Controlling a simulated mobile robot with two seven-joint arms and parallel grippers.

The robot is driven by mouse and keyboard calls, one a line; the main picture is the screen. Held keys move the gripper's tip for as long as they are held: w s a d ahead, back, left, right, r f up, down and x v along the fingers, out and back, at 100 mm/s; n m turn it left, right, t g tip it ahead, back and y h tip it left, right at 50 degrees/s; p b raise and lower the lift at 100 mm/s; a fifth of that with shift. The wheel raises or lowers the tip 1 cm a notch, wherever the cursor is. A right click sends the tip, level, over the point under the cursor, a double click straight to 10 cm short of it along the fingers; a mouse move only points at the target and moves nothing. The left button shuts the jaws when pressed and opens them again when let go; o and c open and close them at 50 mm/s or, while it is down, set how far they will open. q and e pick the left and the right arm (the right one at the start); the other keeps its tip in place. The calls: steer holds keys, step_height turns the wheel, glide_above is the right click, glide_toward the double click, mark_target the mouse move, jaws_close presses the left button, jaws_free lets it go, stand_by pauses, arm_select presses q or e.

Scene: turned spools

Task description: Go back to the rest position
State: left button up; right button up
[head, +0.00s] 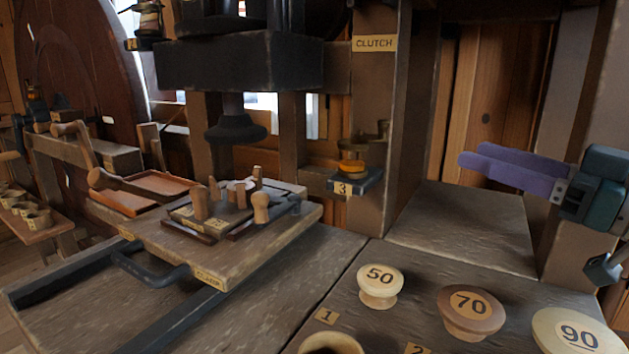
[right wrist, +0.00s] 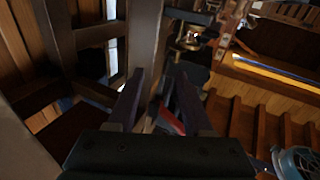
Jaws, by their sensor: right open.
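My right gripper (head: 474,156) comes in from the right edge in the head view, with its purple fingers pointing left. It is high over the right part of the bench and touches nothing. In the right wrist view its two dark fingers (right wrist: 161,82) stand apart with nothing held between them. My left gripper is in neither view. Turned spools marked 50 (head: 380,286), 70 (head: 470,312) and 90 (head: 578,333) stand upright on the bench, below the gripper. The 90 spool is cut by the bottom edge.
A press with a dark head (head: 238,62) stands over a wooden carriage (head: 250,262) holding pegs. A CLUTCH-labelled post (head: 385,120) rises left of the gripper. A small shelf marked 3 (head: 362,181) juts from it. The raised wooden block (head: 465,225) below the gripper is bare.

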steer(key=s+a+f+m+g+h+p, duration=0.1)
steer(key=s+a+f+m+h+p, duration=0.15)
steer(key=s+h+p, duration=0.2)
steer(key=s+a+f+m+g+h+p, duration=0.1)
steer(key=s+f+m+g+h+p, duration=0.1)
steer(key=s+f+m+h+p, duration=0.3)
steer(key=s+d+r+g+h+p, duration=0.15)
steer(key=s+g, duration=0.55)
steer(key=s, duration=1.3)
arm_select(q)
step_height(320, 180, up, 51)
steer(key=p, duration=3.8)
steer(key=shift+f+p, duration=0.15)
steer(key=shift+p, duration=0.15)
arm_select(e)
step_height(320, 180, up, 38)
steer(key=s+g, duration=0.1)
steer(key=shift+s+r+n+h, duration=0.25)
steer(key=shift+s+n+h, duration=0.15)
steer(key=shift+n, duration=0.05)
steer(key=shift+a, duration=0.1)
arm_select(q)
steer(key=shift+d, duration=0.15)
